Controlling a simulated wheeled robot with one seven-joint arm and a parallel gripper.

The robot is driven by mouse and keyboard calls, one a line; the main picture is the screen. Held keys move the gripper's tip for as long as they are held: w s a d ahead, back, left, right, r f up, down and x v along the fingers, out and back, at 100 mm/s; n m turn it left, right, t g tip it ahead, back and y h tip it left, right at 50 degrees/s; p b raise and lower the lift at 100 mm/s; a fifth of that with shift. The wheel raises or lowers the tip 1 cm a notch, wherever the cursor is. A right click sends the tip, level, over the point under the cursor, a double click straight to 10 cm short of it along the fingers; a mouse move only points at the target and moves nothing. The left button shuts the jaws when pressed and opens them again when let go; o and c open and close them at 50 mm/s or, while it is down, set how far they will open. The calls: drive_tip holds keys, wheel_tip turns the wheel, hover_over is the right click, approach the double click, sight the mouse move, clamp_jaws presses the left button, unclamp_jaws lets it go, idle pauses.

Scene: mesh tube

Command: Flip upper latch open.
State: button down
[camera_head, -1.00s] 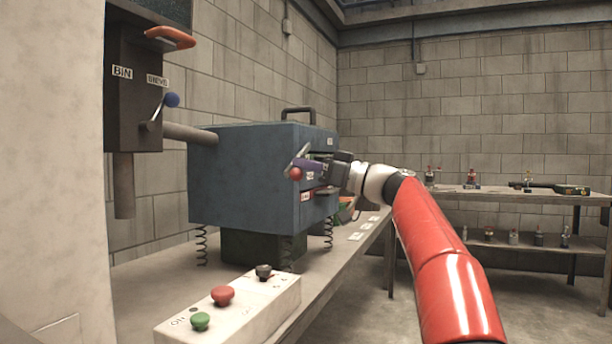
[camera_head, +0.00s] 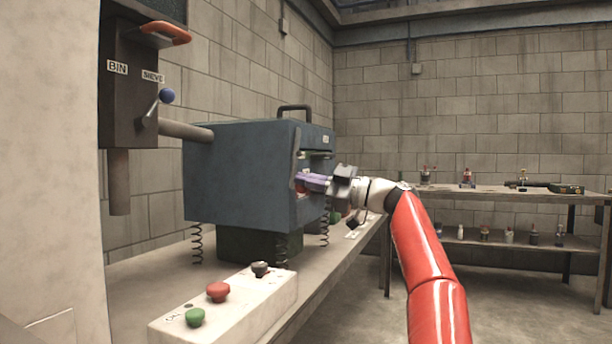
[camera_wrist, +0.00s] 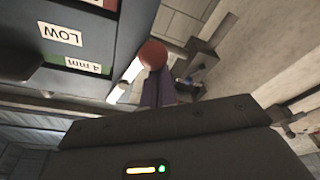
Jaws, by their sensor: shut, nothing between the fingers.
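The blue-grey box (camera_head: 235,172) stands on springs on the bench. A pale latch lever (camera_head: 297,150) stands nearly upright at its front edge, by the right face. A red ball knob shows in the wrist view (camera_wrist: 153,54), at the end of a pale bar (camera_wrist: 125,80). My gripper (camera_head: 304,182) has purple fingers, shut and empty, low by the lever. In the wrist view the fingers (camera_wrist: 158,90) reach up to just below the red knob. They look very close to it; whether they touch cannot be told. The fingers partly hide the knob in the head view.
A control box (camera_head: 225,306) with green, red and black knobs sits in front on the bench. A BIN/SIEVE lever box (camera_head: 130,85) hangs at left. LOW (camera_wrist: 60,33) and 4 mm (camera_wrist: 83,65) labels show on the box face. A shelf table stands at back right.

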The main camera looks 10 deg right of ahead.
drive_tip(key=shift+w+d+f+p, duration=0.3)
drive_tip(key=shift+w+d+p, duration=0.05)
drive_tip(key=shift+w, duration=0.15)
drive_tip(key=shift+w+f, duration=0.1)
idle(0.4)
drive_tip(key=s+d+r+b, duration=0.1)
drive_tip(key=s+d+b, duration=0.2)
drive_tip(key=s+d, duration=0.3)
drive_tip(key=shift+s+d, duration=0.35)
drive_tip(key=shift+d, duration=0.05)
idle(0.4)
